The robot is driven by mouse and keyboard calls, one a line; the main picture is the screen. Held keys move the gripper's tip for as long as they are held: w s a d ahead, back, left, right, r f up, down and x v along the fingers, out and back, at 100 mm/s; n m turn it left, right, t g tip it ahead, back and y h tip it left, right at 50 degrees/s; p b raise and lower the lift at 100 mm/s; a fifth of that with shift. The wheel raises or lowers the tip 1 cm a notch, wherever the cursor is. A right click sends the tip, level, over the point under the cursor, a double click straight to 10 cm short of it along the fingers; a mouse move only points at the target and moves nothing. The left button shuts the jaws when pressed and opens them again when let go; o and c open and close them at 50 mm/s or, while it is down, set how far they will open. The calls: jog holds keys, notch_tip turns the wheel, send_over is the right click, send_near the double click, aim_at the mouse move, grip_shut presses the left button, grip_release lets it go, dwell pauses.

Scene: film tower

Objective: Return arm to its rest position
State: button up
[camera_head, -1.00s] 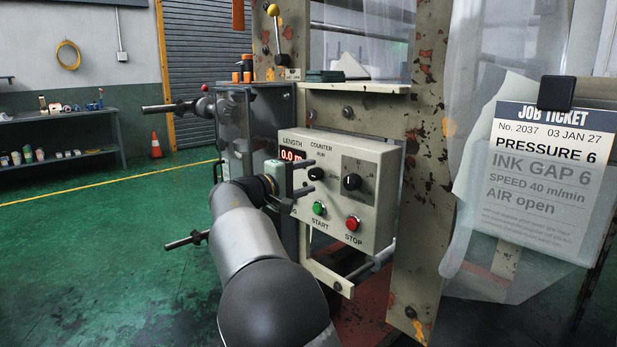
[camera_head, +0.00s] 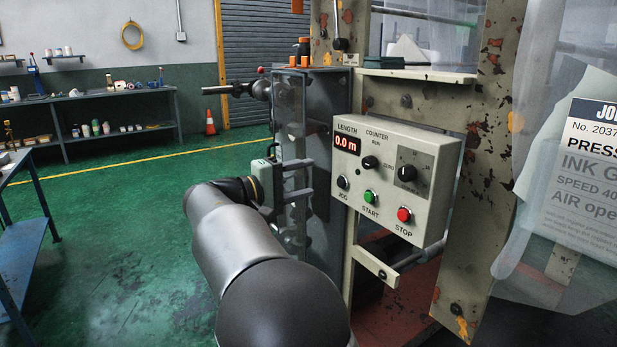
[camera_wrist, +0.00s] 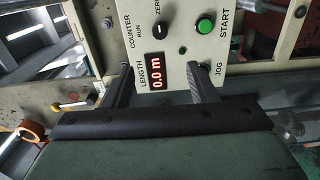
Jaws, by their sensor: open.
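My gripper (camera_head: 306,178) is open and empty, left of the control box (camera_head: 437,158) in the head view. Its two fingers point right, towards the machine, and appear apart from the box. In the wrist view the two fingers (camera_wrist: 162,85) are spread, with the control box (camera_wrist: 185,12) beyond them. The length display (camera_head: 347,144) reads 0.0 m. The green START button (camera_head: 370,196) and red STOP button (camera_head: 404,214) are on the box front. My arm reaches up from the bottom of the head view.
A grey guard with clear panel (camera_head: 290,110) and a projecting handle (camera_head: 228,90) stand close by my gripper. The painted frame post (camera_head: 480,150) and job ticket (camera_head: 597,150) are at right. Green floor at left is open.

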jog(key=s+d+f+m+g+y+p, duration=0.1)
jog(key=s+d+g+y+p, duration=0.2)
jog(key=s+d+p, duration=0.4)
jog(key=s+d+f+g+y+p, duration=0.1)
jog(key=s+d+g+y+p, duration=0.3)
jog(key=d, duration=0.5)
jog(key=s+a+m+g+y+p, duration=0.2)
jog(key=s+y+p, duration=0.6)
jog(key=s, duration=1.7)
jog(key=f+m+p, duration=0.1)
jog(key=m+p, duration=0.1)
jog(key=p, duration=0.2)
jog(key=shift+m+p, duration=0.3)
jog(key=shift+m, duration=0.1)
jog(key=shift+r, duration=0.1)
